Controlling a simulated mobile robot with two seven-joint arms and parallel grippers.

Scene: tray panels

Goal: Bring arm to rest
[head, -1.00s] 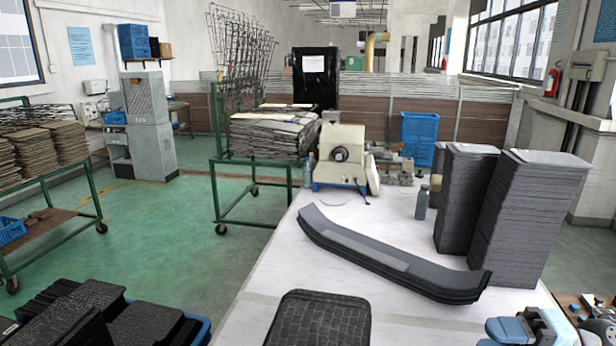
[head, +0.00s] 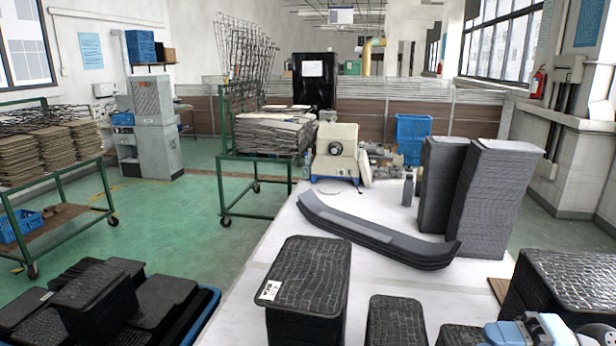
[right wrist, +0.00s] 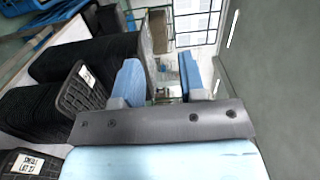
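My right gripper (right wrist: 160,78) shows in the right wrist view with its two blue fingers apart and nothing between them. In the head view a blue and white part of my right arm (head: 530,331) shows at the bottom right edge, in front of a stack of dark panels (head: 575,278). Whether it touches that stack I cannot tell. My left arm and gripper are not in view. In the right wrist view, dark panel stacks with white labels (right wrist: 85,74) lie to the left of the fingers.
A white table (head: 270,245) carries a labelled dark stack (head: 305,275), a smaller one (head: 396,322), curved grey strips (head: 375,236), tall grey stacks (head: 487,200) and a bottle (head: 408,190). A blue crate of panels (head: 205,305) is at lower left. Green floor (head: 165,225) is clear behind it.

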